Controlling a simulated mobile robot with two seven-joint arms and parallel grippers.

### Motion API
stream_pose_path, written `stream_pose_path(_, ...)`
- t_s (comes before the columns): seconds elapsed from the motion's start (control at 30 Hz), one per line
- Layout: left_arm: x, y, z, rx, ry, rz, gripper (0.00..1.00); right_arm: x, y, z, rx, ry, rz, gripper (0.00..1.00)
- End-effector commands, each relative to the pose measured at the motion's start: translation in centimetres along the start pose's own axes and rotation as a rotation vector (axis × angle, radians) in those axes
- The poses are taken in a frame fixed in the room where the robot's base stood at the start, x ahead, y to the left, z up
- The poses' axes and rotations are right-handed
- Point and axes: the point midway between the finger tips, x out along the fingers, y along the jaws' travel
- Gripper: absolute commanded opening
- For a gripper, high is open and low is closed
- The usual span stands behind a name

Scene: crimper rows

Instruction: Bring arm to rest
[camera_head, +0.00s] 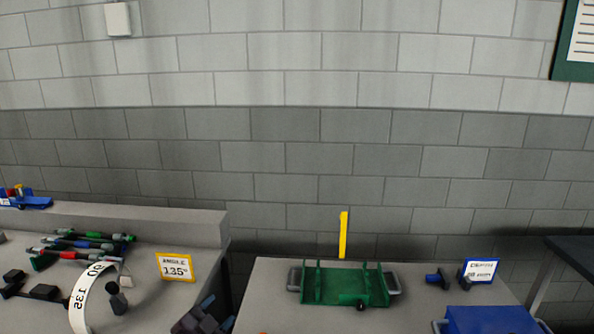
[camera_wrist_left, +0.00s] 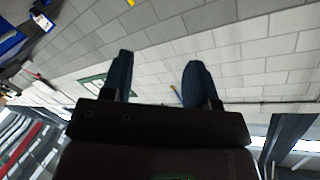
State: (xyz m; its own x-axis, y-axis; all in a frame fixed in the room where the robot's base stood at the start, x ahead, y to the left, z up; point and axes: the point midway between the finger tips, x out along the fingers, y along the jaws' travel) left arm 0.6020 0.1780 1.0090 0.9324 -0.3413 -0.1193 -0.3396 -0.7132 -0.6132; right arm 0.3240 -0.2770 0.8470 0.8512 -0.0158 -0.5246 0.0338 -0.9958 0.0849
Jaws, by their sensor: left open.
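My left gripper (camera_head: 205,312) shows as dark blue-black blocks at the bottom edge of the head view, in front of the gap between the two tables. In the left wrist view my left gripper (camera_wrist_left: 160,75) has its two dark fingers well apart. Nothing is between them, only the brick wall (camera_wrist_left: 245,50) far beyond. The fingers touch nothing. My right gripper is in neither view.
The left table holds several tools (camera_head: 90,240) and a yellow-framed sign (camera_head: 175,267). The right table (camera_head: 262,290) holds a green holder (camera_head: 335,287), a small blue item (camera_head: 433,278), a blue-framed sign (camera_head: 480,270) and a blue bin (camera_head: 490,320). A yellow strip (camera_head: 343,235) stands behind.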

Motion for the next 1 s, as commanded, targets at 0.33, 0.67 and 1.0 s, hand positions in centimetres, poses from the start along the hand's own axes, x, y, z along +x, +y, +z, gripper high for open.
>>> stream_pose_path(0.33,-10.7,3.9,5.9,-0.437,-0.195,-0.080,0.54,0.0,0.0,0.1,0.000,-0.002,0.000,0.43)
stream_pose_path(0.67,-22.3,8.7,13.0,-0.632,-0.428,-0.177,0.54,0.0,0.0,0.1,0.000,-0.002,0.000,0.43)
stream_pose_path(1.0,-27.4,12.3,15.3,-0.675,-0.539,-0.170,0.54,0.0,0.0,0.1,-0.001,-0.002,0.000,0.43)
